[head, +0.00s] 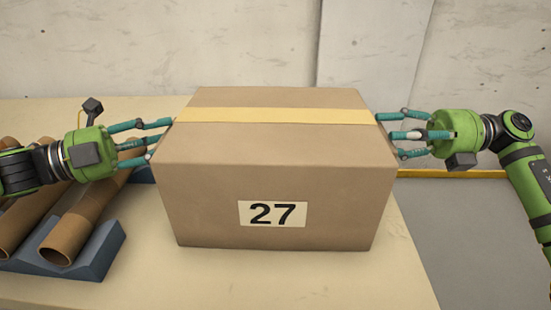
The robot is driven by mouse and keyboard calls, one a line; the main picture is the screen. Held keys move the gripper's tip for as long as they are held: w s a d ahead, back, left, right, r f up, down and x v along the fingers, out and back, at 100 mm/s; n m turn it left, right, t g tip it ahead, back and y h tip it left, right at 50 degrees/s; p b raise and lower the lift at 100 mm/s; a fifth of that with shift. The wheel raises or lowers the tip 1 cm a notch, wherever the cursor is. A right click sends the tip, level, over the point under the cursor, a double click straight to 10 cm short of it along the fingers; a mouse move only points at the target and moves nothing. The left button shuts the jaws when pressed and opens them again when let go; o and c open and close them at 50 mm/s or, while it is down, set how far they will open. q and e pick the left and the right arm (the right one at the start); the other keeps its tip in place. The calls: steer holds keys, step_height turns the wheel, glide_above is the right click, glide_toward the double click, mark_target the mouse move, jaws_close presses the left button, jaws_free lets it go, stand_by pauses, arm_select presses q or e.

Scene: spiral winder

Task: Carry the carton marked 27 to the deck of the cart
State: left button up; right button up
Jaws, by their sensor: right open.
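The carton marked 27 (330,165) is a closed brown box with yellow tape across its top and a white label on its front. It appears to sit upright on the pale table (290,285), near the table's right edge. My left gripper (160,138) is at the carton's left side, fingers spread and tips close to that wall. My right gripper (396,133) is at the right side, open, its fingertips by the wall. The carton hides part of the fingertips, so I cannot tell whether they touch it. The cart is not recognisable in view.
Brown tubes (85,222) lie in a blue-grey cradle (95,257) on the table at left. A pale panelled wall (240,50) stands behind. Right of the table is grey floor (440,215) with a yellow strip (455,173) along its back.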

arm_select(q)
steer(key=shift+d, duration=0.2)
arm_select(e)
steer(key=shift+a, duration=0.15)
arm_select(q)
steer(key=c, duration=0.5)
arm_select(e)
steer(key=c, duration=0.5)
arm_select(q)
jaws_close()
arm_select(e)
jaws_close()
arm_select(q)
steer(key=shift+w+r, duration=0.1)
steer(key=shift+r, duration=0.05)
arm_select(e)
steer(key=shift+r, duration=0.15)
